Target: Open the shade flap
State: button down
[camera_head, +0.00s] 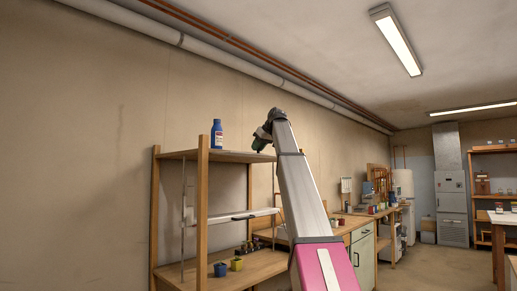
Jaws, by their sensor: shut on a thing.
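A white flat panel (245,215), which looks like the shade flap, lies roughly level between the posts of a wooden shelf rack, with a dark handle-like strip on its front edge. My gripper (261,137) is well above the panel, at the right end of the rack's top board and apart from the panel. It is small and dark in this view. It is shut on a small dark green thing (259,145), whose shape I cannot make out. My arm hides the right side of the rack and part of the bench behind.
A blue pot (220,269) and a yellow pot (236,264) stand on the lower board. A wooden bench with a cabinet (363,256) is at the right. Open floor lies beyond.

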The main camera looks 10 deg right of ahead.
jog(key=shift+w+a+r, duration=0.1)
jog(key=shift+w+a, duration=0.05)
jog(key=c, duration=0.9)
grip_release()
jog(key=shift+s+d+r, duration=0.25)
jog(key=shift+s, duration=0.05)
jog(key=v, duration=0.9)
jog(key=shift+s+d+r, duration=0.1)
jog(key=shift+s+r, duration=0.05)
jog(key=shift+r, duration=0.15)
